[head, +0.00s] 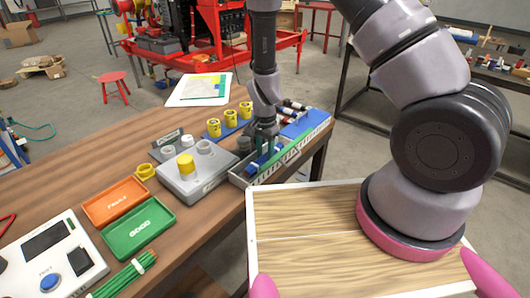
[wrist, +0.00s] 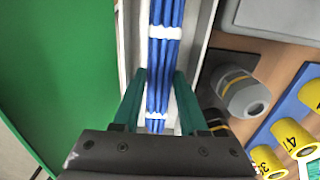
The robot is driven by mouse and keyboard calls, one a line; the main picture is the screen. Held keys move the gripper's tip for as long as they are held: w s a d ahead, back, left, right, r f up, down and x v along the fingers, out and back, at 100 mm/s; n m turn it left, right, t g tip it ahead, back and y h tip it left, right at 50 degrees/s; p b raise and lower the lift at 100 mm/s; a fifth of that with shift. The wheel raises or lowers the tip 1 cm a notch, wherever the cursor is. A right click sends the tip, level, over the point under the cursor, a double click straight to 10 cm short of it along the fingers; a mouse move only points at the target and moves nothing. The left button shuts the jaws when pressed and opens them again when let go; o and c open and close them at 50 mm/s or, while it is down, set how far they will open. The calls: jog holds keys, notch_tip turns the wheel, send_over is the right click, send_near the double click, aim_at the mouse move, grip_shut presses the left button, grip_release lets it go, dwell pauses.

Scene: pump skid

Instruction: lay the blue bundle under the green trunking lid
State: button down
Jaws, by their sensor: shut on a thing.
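The blue bundle (wrist: 163,65), several blue cables with white ties, runs lengthwise between the pale walls of the trunking (wrist: 205,45) in the wrist view. My gripper (wrist: 160,85) has its two green fingers on either side of the bundle and is shut on it. In the head view my gripper (head: 265,138) points down at the trunking (head: 238,181) along the table's right edge; a little blue of the bundle shows there. The green lid (wrist: 55,75) fills the left of the wrist view, beside the trunking. How deep the bundle sits is unclear.
Orange (head: 115,200) and green (head: 138,232) trays lie further left. A blue panel (head: 305,124) lies beyond my gripper.

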jog(key=shift+f, duration=0.35)
jog(key=shift+c, duration=1.8)
grip_release()
notch_tip(320, 180, up, 11)
jog(key=shift+f, duration=0.1)
